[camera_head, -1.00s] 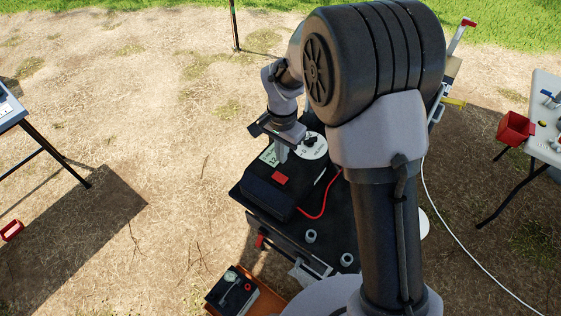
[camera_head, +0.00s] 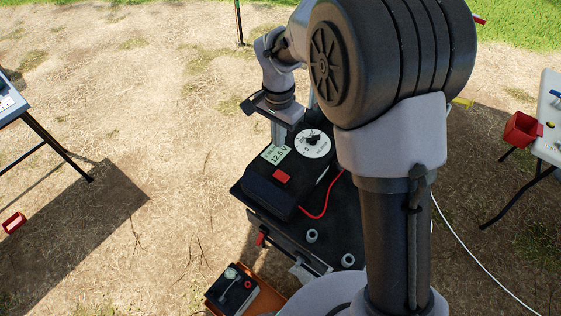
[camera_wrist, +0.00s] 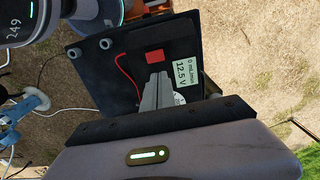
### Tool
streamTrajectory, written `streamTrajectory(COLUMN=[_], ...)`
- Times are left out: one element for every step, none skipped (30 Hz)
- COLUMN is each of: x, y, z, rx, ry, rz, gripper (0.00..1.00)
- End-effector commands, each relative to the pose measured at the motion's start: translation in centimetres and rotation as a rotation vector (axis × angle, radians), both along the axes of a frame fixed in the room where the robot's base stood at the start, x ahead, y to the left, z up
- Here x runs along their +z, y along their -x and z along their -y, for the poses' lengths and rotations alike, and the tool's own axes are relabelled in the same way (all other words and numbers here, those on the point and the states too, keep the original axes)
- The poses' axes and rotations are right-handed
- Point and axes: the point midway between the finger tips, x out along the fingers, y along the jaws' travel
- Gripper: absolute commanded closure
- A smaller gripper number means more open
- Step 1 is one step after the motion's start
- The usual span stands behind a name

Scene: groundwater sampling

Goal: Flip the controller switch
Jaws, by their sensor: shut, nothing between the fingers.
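The controller is a black box (camera_head: 330,214) in the middle of the head view. Its top carries a red switch (camera_head: 281,176), a display (camera_head: 274,156) reading 12.5 V and a white dial (camera_head: 312,144) with a black knob. The wrist view shows the red switch (camera_wrist: 154,57) and the display (camera_wrist: 181,75); the fingers partly cover the dial there. My gripper (camera_head: 278,133) is shut and empty, over the far side of the box beyond the display. In the wrist view its closed fingers (camera_wrist: 156,90) point toward the box top, apart from the switch in the picture. The switch's exact tilt is too small to tell.
A battery (camera_head: 231,290) sits in an orange tray at the front. A table with a red bin (camera_head: 521,130) stands right, another table (camera_head: 12,102) left. Open ground lies left of the box.

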Motion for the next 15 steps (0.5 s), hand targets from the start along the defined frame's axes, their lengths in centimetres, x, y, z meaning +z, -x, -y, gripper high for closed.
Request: streamTrajectory(x=[0.0, -0.1, -0.4, -0.7, -1.2, -1.9, -2.6, -3.3, -4.2, -4.9, -5.6, -6.5, -7.1, -7.8, -8.7], y=[0.0, 0.0, 0.0, 0.0, 0.0, 0.0, 0.1, 0.1, 0.1, 0.1, 0.1, 0.1, 0.0, 0.1, 0.1], z=[0.0, 0.0, 0.0, 0.0, 0.0, 0.0, 0.0, 0.0, 0.0, 0.0, 0.0, 0.0, 0.0, 0.0, 0.0], rx=[0.000, 0.000, 0.000, 0.000, 0.000, 0.001, 0.000, 0.001, 0.001, 0.000, 0.001, 0.000, 0.001, 0.000, 0.001], ry=[0.000, 0.000, -0.001, 0.000, 0.000, 0.000, 0.000, 0.000, 0.000, 0.000, 0.000, 0.001, 0.000, 0.000, 0.000], rz=[0.000, 0.000, -0.001, -0.001, -0.001, -0.001, -0.003, -0.003, -0.003, -0.003, -0.003, -0.003, -0.001, -0.002, -0.002], gripper=[1.00, 1.00, 1.00, 1.00, 1.00, 1.00, 1.00, 1.00, 1.00, 1.00, 1.00, 1.00, 1.00, 1.00, 1.00])
